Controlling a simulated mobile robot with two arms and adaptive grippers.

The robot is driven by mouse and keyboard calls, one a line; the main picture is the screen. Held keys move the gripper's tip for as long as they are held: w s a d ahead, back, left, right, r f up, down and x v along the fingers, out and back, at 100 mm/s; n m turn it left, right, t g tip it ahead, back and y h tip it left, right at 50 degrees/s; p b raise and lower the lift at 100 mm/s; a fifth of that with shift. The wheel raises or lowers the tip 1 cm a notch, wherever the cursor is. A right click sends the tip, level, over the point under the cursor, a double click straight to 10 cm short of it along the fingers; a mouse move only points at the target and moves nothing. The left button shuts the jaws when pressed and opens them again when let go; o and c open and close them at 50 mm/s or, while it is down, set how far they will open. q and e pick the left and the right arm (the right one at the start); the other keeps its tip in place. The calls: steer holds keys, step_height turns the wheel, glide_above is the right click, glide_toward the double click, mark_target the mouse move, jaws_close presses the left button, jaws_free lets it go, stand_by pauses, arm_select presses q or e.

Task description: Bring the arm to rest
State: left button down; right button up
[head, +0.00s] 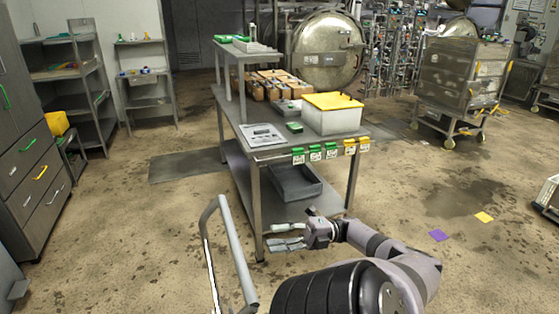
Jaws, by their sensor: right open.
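My right arm comes in from the bottom right, bent at the elbow. Its right gripper (272,237) points left, in front of the near legs of the steel workbench (215,98). The two fingers are spread apart, with nothing between them. The gripper looks clear of the bench, though the exact gap cannot be told from this one view. My left gripper is not in view.
On the bench stand a white box with a yellow lid (333,101) and several cardboard boxes (273,84). A grey bent rail (238,252) rises left of my gripper. A wheeled steel cart (462,75) stands at the right. Open floor (140,230) lies at the left.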

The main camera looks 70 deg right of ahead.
stand_by(0.3)
step_height(320, 180, down, 20)
steer(key=w+r+m+t+h, duration=0.1)
steer(key=w+m+h, duration=0.1)
steer(key=m+h, duration=0.95)
steer(key=s+a+f+m+g+h, duration=0.1)
steer(key=s+a+f+m+g, duration=0.2)
steer(key=f, duration=0.6)
steer(key=s+a+f+m+g+h, duration=0.1)
steer(key=a+f+m+g+h, duration=0.2)
steer(key=f, duration=0.6)
steer(key=s+a+f+m+g+y, duration=0.1)
steer(key=s+a+f+m+g, duration=0.1)
steer(key=a+f, duration=0.4)
steer(key=s+a+f+m+g+y, duration=0.1)
steer(key=s+a+f+g, duration=0.3)
steer(key=a, duration=0.9)
steer(key=s+a+f+m+g+y, duration=0.1)
steer(key=s+a+f+m+g, duration=0.1)
steer(key=s+a+f+g, duration=0.2)
steer(key=s+a+f, duration=0.3)
steer(key=a+f, duration=0.1)
steer(key=a, duration=0.2)
steer(key=shift+s+f+m, duration=0.25)
steer(key=shift+s+m, duration=0.1)
steer(key=shift+s, duration=0.05)
steer(key=shift+c, duration=0.8)
